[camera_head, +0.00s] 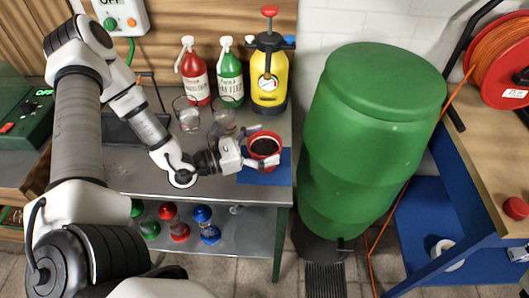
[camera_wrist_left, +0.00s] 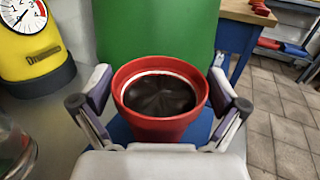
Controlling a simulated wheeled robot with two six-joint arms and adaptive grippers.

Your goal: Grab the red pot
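The red pot (camera_head: 264,137) stands upright on a blue mat (camera_head: 283,165) at the right end of the grey workbench. It is filled with dark soil. My left gripper (camera_head: 262,146) reaches in from the left, with one finger on either side of the pot. In the left wrist view the pot (camera_wrist_left: 160,127) sits between the two spread fingers (camera_wrist_left: 160,82). The fingertips are close to its rim, and I cannot tell whether they touch it. My right gripper is out of view.
A yellow pressure sprayer (camera_head: 269,85), a green bottle (camera_head: 230,78) and a red bottle (camera_head: 194,78) stand behind the gripper. Clear glass vessels (camera_head: 188,118) stand left of the pot. A large green barrel (camera_head: 365,140) is close on the right.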

